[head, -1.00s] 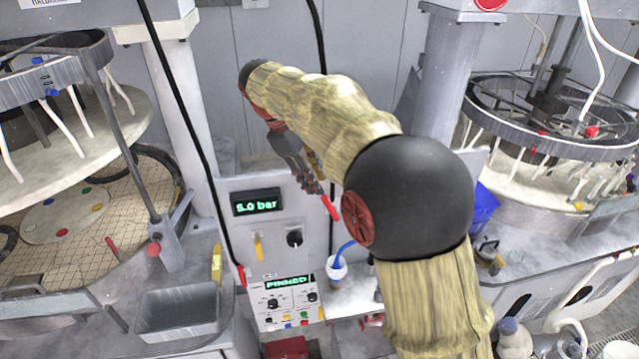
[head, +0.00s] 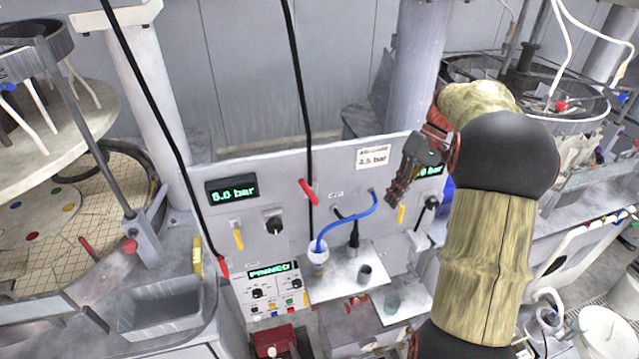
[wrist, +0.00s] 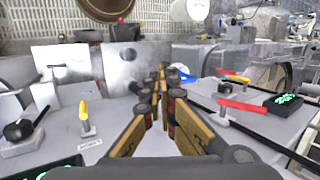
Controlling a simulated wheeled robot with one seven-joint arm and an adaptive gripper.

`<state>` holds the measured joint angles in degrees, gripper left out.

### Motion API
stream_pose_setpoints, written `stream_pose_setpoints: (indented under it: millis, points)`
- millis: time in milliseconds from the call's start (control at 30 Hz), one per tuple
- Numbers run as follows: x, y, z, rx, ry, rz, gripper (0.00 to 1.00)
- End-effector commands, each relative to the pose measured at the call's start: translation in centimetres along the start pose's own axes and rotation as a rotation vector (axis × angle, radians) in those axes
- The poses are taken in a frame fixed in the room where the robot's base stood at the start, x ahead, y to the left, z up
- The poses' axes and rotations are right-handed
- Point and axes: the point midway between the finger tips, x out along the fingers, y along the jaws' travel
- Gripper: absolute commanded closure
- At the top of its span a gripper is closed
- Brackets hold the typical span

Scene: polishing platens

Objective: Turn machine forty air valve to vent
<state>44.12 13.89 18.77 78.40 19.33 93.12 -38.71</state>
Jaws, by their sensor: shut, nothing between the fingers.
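A grey upright panel (head: 330,222) carries two yellow levers. The left yellow lever (head: 238,238) hangs below a green display (head: 232,191) that seems to read 6.0 bar. The right yellow lever (head: 402,214) hangs below a second display (head: 430,170), partly hidden by my gripper. My gripper (head: 392,198) is shut and empty, in front of the panel just above and left of the right lever; I cannot tell the gap. In the wrist view its fingers (wrist: 160,82) meet, with a yellow lever (wrist: 84,113) apart on the left.
Black knobs (head: 274,222) sit beside the yellow levers. A red lever (head: 309,192), a blue hose (head: 345,219) and a black hanging cable (head: 299,90) lie left of my gripper. A control box (head: 270,290) stands lower left. Polishing machines flank both sides.

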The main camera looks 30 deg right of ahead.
Motion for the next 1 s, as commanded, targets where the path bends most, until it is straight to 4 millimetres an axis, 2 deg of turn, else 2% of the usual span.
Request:
stream_pose_setpoints:
  millis: [33, 133, 300, 400, 567, 767, 1000]
  points:
    - [-0.1, 0.2, 0.1, 0.037, 0.049, -0.086, 1.00]
    - [-1.0, -1.2, -0.7, 0.073, 0.147, -0.256, 1.00]
    - [-3.0, -5.4, -3.2, 0.063, 0.266, -0.483, 1.00]
    - [-4.2, -7.3, -4.1, 0.047, 0.311, -0.568, 1.00]
    - [-5.2, -8.8, -4.8, 0.030, 0.342, -0.630, 1.00]
    - [-3.8, -10.1, -5.2, 0.025, 0.336, -0.636, 1.00]
    - [-0.4, -12.8, -6.7, 0.025, 0.336, -0.635, 1.00]
